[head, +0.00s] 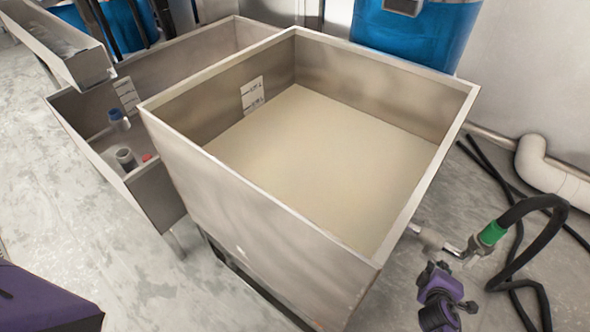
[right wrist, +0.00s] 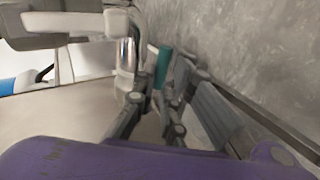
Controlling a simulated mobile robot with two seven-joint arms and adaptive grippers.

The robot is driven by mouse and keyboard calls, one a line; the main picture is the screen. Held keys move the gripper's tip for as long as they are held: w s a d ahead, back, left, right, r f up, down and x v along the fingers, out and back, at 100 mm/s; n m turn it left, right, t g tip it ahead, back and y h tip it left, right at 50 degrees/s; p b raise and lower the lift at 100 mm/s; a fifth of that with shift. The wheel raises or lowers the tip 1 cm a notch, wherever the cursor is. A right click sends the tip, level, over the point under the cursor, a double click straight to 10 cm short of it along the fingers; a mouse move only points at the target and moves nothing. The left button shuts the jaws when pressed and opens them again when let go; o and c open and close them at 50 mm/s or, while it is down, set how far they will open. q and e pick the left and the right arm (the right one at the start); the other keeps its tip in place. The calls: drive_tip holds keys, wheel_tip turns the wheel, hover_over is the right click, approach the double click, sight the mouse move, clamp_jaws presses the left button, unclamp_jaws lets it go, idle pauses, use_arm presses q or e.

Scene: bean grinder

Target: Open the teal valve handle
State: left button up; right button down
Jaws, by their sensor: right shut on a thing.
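In the right wrist view the teal handle (right wrist: 163,67) stands upright between and just past the fingers. My right gripper (head: 467,253) is at the outlet, and its fingers also show in the wrist view (right wrist: 158,95). It is shut on the teal handle, though the exact contact is partly hidden by the fingers. My left gripper is not in view.
The large metal bin (head: 240,213), filled with a beige mass (head: 320,165), stands beside my right arm. A black hose (head: 518,255) loops right of the valve, near a white wall pipe (head: 548,170). A second metal trough (head: 78,115) stands at the left, with open floor (head: 140,260) in front.

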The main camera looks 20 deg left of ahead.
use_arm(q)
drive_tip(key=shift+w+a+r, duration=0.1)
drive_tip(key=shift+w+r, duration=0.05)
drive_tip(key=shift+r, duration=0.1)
use_arm(e)
drive_tip(key=shift+r+n, duration=0.25)
drive_tip(key=shift+n, duration=0.05)
drive_tip(key=shift+h, duration=0.3)
drive_tip(key=c, duration=1.8)
unclamp_jaws()
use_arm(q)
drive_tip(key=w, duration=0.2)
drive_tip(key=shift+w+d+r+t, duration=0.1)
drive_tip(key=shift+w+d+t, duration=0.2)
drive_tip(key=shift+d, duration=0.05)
use_arm(e)
drive_tip(key=v, duration=1.2)
drive_tip(key=shift+r, duration=0.15)
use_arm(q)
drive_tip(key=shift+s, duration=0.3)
use_arm(e)
drive_tip(key=shift+w, duration=0.1)
drive_tip(key=shift+a, duration=0.1)
